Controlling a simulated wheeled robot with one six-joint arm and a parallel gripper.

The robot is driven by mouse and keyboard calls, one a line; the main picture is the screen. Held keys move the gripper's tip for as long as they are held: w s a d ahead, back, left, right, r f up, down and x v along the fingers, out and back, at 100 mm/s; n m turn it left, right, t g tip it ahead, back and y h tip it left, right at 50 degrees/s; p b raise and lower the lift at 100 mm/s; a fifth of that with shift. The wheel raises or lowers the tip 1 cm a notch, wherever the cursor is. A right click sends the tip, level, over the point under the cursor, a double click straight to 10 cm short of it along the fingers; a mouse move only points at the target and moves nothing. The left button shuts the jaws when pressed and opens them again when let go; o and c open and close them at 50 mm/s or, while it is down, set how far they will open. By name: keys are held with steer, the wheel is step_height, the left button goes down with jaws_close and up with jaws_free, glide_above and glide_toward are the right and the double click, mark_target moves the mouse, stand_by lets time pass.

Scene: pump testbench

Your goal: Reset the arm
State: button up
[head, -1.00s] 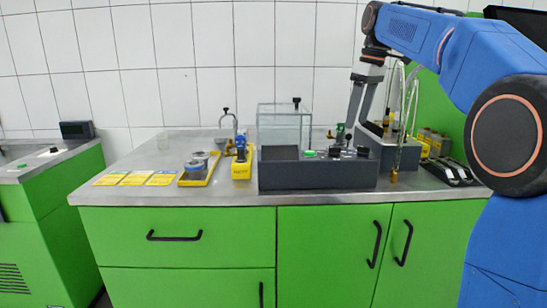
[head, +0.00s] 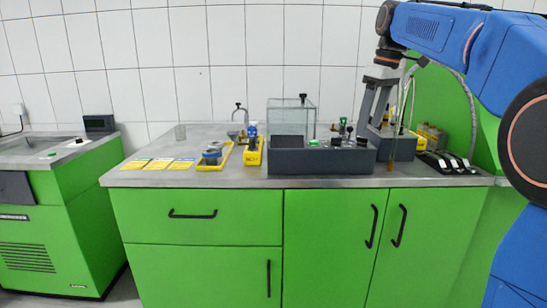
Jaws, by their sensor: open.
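My blue arm comes in from the right side of the head view. My gripper (head: 372,132) points down above the right part of the grey counter. Its two grey fingers stand apart, and nothing shows between them. The gripper is just right of the dark control box (head: 320,160) and in front of another grey unit (head: 402,149). How far the fingertips are from these boxes is hard to tell.
A glass tank (head: 291,119) stands behind the control box. Yellow trays (head: 213,163) with small parts and yellow cards (head: 158,164) lie at the left of the counter (head: 140,180). Black-and-white switches (head: 447,162) are at the right. A green sink cabinet (head: 75,220) stands at the far left.

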steer(key=s+d+f+m+t+h, duration=0.1)
steer(key=s+f+m, duration=0.7)
steer(key=s+f, duration=2.4)
steer(key=s+d+t, duration=0.1)
steer(key=s+t, duration=0.1)
steer(key=s, duration=0.2)
steer(key=shift+m, duration=0.4)
